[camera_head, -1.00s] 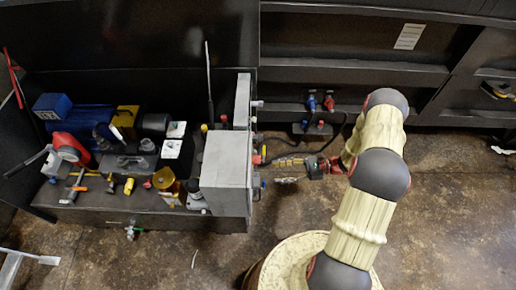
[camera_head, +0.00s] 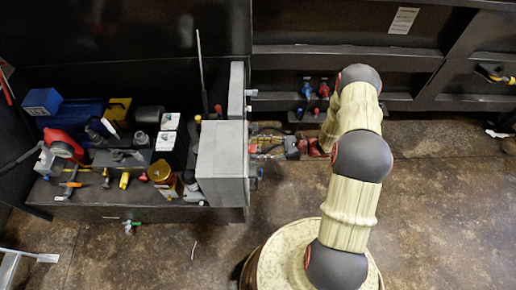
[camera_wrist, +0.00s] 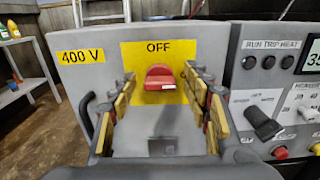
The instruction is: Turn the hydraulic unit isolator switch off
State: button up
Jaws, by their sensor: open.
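The isolator switch is a red knob (camera_wrist: 160,77) on a yellow plate (camera_wrist: 175,51) marked OFF, on the front of a grey box with a 400 V label (camera_wrist: 80,56). The knob looks wider than tall; which position it points to is not clear. My gripper (camera_wrist: 160,90) is open, its yellow-padded fingers to the left and right of the knob, with nothing held. Contact with the knob cannot be told. In the head view my gripper (camera_head: 266,146) is at the right side of the grey cabinet (camera_head: 221,165); the knob is hidden there.
To the right in the wrist view is a control panel with a black selector (camera_wrist: 263,122), a red button (camera_wrist: 280,152) and a display. A grey side table (camera_wrist: 28,85) with bottles stands at left.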

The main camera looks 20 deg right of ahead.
jog(key=c, duration=1.1)
